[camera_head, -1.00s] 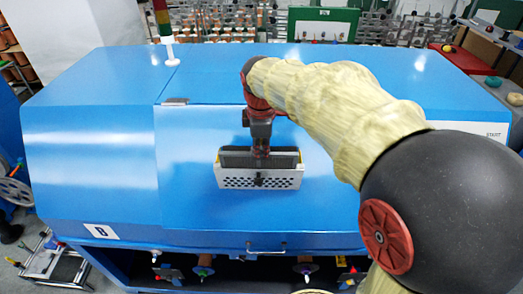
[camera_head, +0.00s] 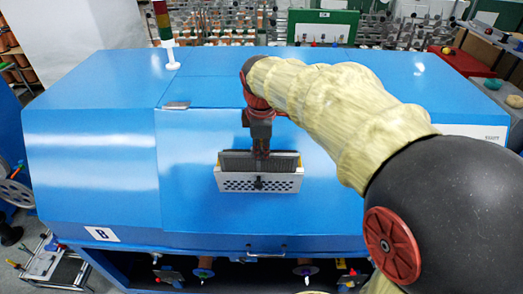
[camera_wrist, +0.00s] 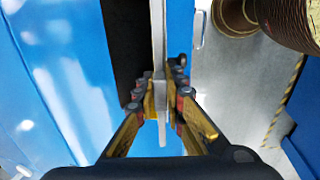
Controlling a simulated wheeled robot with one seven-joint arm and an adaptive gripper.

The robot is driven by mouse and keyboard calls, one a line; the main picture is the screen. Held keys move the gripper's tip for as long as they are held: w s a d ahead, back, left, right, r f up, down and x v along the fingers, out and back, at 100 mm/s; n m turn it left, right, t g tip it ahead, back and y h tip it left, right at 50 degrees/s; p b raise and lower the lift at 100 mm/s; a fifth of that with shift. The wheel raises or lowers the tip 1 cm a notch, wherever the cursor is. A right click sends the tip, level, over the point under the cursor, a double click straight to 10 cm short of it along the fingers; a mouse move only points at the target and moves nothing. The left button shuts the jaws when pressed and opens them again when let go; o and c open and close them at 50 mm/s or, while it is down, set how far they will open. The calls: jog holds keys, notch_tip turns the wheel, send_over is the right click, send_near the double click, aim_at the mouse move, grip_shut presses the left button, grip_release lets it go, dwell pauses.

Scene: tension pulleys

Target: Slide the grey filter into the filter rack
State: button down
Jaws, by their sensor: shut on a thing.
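The dark grey ribbed filter (camera_head: 236,161) shows just behind the top of the perforated metal front of the filter rack (camera_head: 232,184), on the blue machine's sloping front. Its lower part is hidden behind that front, so I cannot tell how deep it sits. My gripper (camera_head: 261,153) is above the middle of it, pointing down. In the wrist view my gripper (camera_wrist: 161,103) is shut, with a thin pale grey piece between its fingers. A dark surface (camera_wrist: 122,40) lies left of the pale plate edge (camera_wrist: 158,35); a small black knob (camera_wrist: 183,60) is on the right.
The blue machine (camera_head: 90,130) fills the middle, with a metal handle (camera_head: 266,252) below the rack. A signal lamp (camera_head: 163,30) stands at the back left. My arm crosses the right side. The blue surface left of the rack is clear.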

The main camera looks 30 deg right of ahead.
jog(key=shift+p+v, duration=1.15)
jog(key=shift+v, duration=0.85)
jog(key=shift+r, duration=0.1)
jog(key=shift+p+v, duration=0.95)
jog(key=shift+v, duration=0.65)
jog(key=shift+p+v, duration=1.15)
jog(key=shift+v, duration=0.85)
